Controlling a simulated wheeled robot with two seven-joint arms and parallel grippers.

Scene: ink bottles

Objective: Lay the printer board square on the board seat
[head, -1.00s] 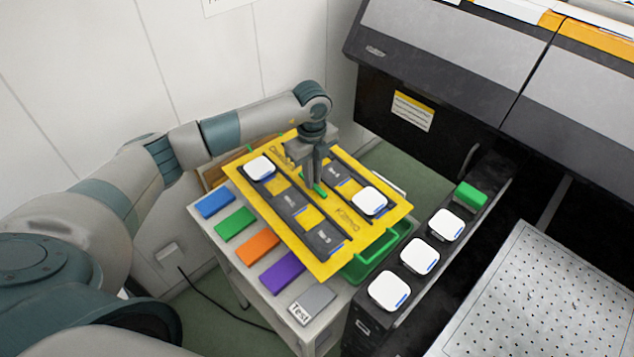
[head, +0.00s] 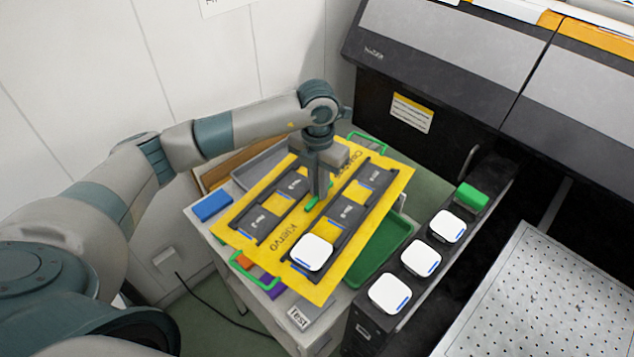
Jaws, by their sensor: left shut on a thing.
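The yellow printer board (head: 345,255) has dark slotted rails and green end handles (head: 257,275). My left gripper (head: 318,190) is shut on the board near its middle, where a bit of green shows between the fingers. The board lies slantwise in the picture, its long side running from lower left to upper right. One white bottle (head: 312,252) with a blue edge sits at its lower end. The gripper hides part of the upper end. I cannot make out the board seat; the board covers much of the table, and I cannot tell whether it touches anything below.
The grey table (head: 222,240) holds a blue block (head: 212,205), a grey "Test" block (head: 305,312), a green tray (head: 385,245) and a grey tray (head: 262,165). A black rack (head: 375,328) at right carries white bottles (head: 390,293) and a green block (head: 471,196). The printer stands behind.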

